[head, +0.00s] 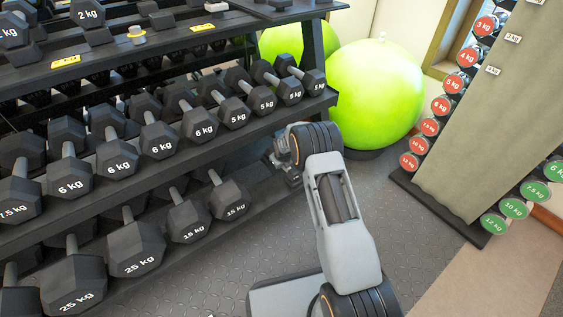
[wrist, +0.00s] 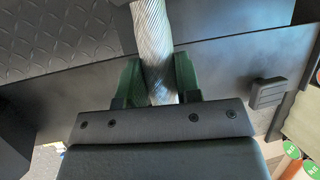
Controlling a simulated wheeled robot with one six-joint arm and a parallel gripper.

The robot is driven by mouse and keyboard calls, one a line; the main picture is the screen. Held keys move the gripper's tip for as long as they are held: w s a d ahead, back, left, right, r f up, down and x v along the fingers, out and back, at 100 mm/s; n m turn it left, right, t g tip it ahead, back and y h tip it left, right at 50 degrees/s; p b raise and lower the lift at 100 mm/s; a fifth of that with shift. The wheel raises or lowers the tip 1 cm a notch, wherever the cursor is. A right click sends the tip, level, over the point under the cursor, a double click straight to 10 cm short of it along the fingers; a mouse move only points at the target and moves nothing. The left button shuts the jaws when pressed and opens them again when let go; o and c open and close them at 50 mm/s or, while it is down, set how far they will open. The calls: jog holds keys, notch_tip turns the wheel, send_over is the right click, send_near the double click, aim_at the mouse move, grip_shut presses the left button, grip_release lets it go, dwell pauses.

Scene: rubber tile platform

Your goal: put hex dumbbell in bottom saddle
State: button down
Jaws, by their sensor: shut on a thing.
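My gripper (wrist: 158,78) is shut on the grey knurled handle of the hex dumbbell (wrist: 153,35) in the wrist view. Its two green-padded fingers press on either side of the handle. A dark hex head shows in part at the left edge of that view; I cannot tell if it belongs to the held dumbbell. The bottom shelf holds 25 kg and 15 kg dumbbells (head: 229,198). I cannot make out the bottom saddle for certain.
The middle shelf (head: 262,122) carries a row of dumbbells just left of my arm. A small black block (wrist: 268,92) sits on a dark surface in the wrist view. Green balls (head: 375,95) stand behind; a second rack (head: 480,120) is at right. Floor between is clear.

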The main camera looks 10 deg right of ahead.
jog(key=c, duration=0.8)
grip_release()
jog(key=shift+r, duration=0.1)
jog(key=shift+r+p, duration=0.35)
jog(key=shift+p, duration=0.05)
jog(key=p+v, duration=0.2)
jog(key=v, duration=0.4)
jog(key=shift+s+r+p, duration=0.3)
jog(key=shift+s+r, duration=0.05)
jog(key=shift+r, duration=0.05)
